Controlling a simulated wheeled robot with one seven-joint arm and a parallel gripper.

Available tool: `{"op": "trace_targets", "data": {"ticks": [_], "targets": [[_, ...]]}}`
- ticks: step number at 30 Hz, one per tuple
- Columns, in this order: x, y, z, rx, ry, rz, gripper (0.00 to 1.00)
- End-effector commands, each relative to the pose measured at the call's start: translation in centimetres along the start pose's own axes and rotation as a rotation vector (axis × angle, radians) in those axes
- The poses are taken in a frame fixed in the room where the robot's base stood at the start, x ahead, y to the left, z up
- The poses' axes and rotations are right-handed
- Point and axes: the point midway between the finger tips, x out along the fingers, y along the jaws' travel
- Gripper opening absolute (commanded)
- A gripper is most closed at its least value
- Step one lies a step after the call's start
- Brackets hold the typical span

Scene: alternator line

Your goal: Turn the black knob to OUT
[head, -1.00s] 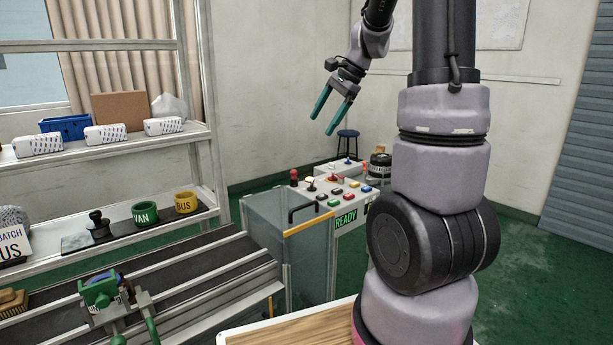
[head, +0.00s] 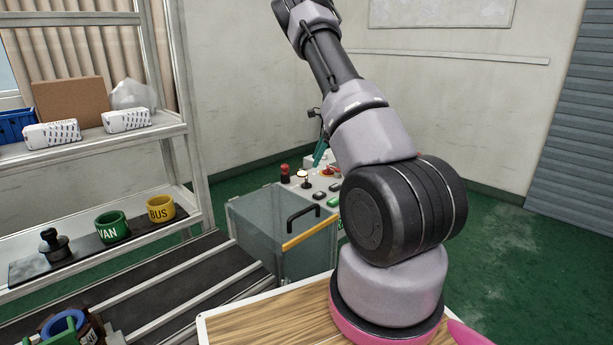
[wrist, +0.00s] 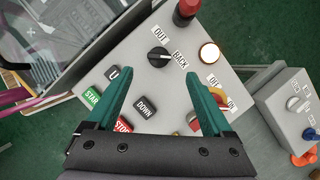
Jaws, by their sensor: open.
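The black knob (wrist: 158,57) is on the light grey control panel (wrist: 190,78) in the wrist view. The label OUT (wrist: 160,34) is above it and BACK (wrist: 180,59) is to its right; its pointer seems to face BACK. My gripper (wrist: 159,78) is open and empty, its teal fingers reaching over the panel toward the knob. The knob shows between and just beyond the fingertips, and I see no contact. In the head view my gripper (head: 319,152) is mostly hidden behind my arm, above the panel.
Around the knob are a red post (wrist: 185,12), a lit round lamp (wrist: 209,53) and the UP, DOWN, START and STOP buttons. A smaller switch box (wrist: 290,103) stands at right. A clear-sided cabinet (head: 285,235) with a black handle adjoins the panel, and a conveyor lies left.

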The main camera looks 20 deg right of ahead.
Motion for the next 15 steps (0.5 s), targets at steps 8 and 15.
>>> {"op": "trace_targets", "data": {"ticks": [8,15], "targets": [[5.5,0.1,0.0,-0.001,0.001,0.003,0.85],[8.1,0.1,0.0,-0.003,0.0,0.0,0.85]]}}
